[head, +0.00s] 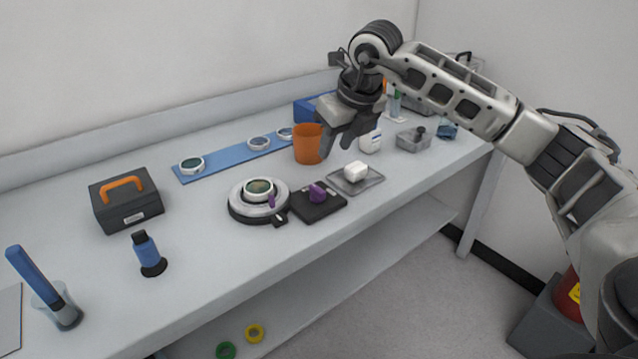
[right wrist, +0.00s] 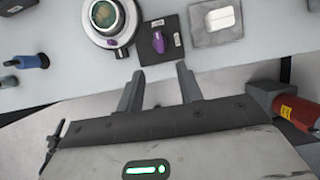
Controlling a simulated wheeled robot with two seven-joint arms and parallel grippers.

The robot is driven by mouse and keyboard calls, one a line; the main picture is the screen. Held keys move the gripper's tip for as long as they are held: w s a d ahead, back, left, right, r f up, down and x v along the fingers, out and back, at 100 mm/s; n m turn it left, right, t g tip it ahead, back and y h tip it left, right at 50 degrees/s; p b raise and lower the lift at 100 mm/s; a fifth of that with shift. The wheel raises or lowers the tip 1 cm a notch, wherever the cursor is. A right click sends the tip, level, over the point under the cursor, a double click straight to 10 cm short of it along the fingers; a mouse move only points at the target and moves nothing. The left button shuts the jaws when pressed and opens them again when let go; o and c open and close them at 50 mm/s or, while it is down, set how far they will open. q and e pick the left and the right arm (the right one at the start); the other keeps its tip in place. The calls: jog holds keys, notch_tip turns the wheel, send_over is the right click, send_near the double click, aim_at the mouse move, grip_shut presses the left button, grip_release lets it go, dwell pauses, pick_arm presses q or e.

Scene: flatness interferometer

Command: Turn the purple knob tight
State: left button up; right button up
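Two purple pieces show. A small purple knob (head: 271,201) is at the edge of the round black-and-silver stand (head: 240,211), and it also shows in the right wrist view (right wrist: 112,43). A chunkier purple piece (head: 317,192) lies on a black square pad (head: 330,205) beside the stand; it shows in the right wrist view (right wrist: 158,42). A round optic (head: 258,187) sits on the stand. My right gripper (head: 341,142) is above and behind the pad, apart from both purple pieces. In the right wrist view its fingers (right wrist: 159,88) are spread and empty. My left gripper is out of view.
An orange cup (head: 307,147) stands behind the pad. A grey tray with a white block (head: 356,171) is to its right. A blue strip (head: 224,164) with several round optics lies at the back left. A black case (head: 126,207) and a blue bottle (head: 146,252) stand left.

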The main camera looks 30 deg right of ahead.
aim_at(317, 188)
jog(key=p+x, duration=0.1)
jog(key=x, duration=1.2)
jog(key=shift+f, duration=0.25)
jog(key=shift+c, duration=0.3)
grip_shut()
